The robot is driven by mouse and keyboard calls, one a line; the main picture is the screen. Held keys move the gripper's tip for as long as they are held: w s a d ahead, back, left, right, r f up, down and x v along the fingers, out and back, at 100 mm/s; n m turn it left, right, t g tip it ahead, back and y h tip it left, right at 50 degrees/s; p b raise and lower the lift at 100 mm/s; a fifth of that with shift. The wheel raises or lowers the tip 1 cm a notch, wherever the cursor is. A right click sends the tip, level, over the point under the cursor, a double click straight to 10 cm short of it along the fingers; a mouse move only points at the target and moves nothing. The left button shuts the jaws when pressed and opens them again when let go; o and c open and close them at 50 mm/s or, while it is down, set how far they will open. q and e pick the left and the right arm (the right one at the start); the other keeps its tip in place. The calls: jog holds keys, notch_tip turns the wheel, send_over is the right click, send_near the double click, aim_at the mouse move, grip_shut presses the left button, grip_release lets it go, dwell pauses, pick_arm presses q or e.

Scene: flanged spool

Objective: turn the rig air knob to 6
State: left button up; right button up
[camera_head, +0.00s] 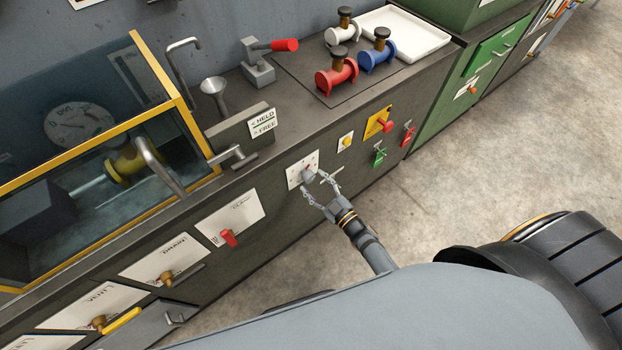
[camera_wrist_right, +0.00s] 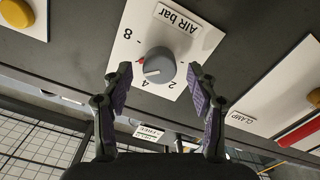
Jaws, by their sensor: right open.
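The rig air knob (camera_head: 308,176) is a round grey knob on a white plate on the dark bench front. In the right wrist view the knob (camera_wrist_right: 160,66) sits under an upside-down "AIR bar" label, with 8, 4 and 2 readable around it. I cannot make out the 6. A white line on the knob points left, and a small red mark shows at its left edge. My right gripper (camera_head: 318,190) is open in front of the knob. In the wrist view its fingers (camera_wrist_right: 158,92) stand apart, one toward each side of the knob. My left gripper is not in view.
A clamp plate with a red handle (camera_head: 229,238) lies left of the knob. A yellow button (camera_head: 346,142) and red and green tags (camera_head: 379,155) are to its right. Spools (camera_head: 336,78) and a white tray (camera_head: 405,34) stand on the bench. The floor (camera_head: 480,150) ahead is clear.

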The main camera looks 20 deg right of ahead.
jog(key=v, duration=0.9)
jog(key=shift+s, duration=0.25)
jog(key=shift+d, duration=0.1)
jog(key=s+d+f+m+g+h+p, duration=0.1)
jog(key=s+d+f+m+g+h, duration=0.25)
jog(key=f, duration=0.65)
jog(key=s+d+f+m+g+h, duration=0.2)
jog(key=s+d+f+g, duration=0.25)
jog(key=f, duration=0.55)
jog(key=s+f+m+g, duration=0.1)
jog(key=s+f+g, duration=0.1)
jog(key=s, duration=0.5)
jog(key=s+f+m+g+h, duration=0.1)
jog(key=s+f+g, duration=0.2)
jog(key=s+f, duration=0.2)
jog(key=s+d+f+m+g, duration=0.1)
jog(key=s+f+g, duration=0.1)
jog(key=s, duration=0.7)
jog(key=shift+f+g+p, duration=0.35)
jog(key=shift+f+g, duration=0.05)
jog(key=shift+f, duration=0.35)
jog(key=shift+w+h, duration=0.1)
jog(key=shift+h, duration=0.15)
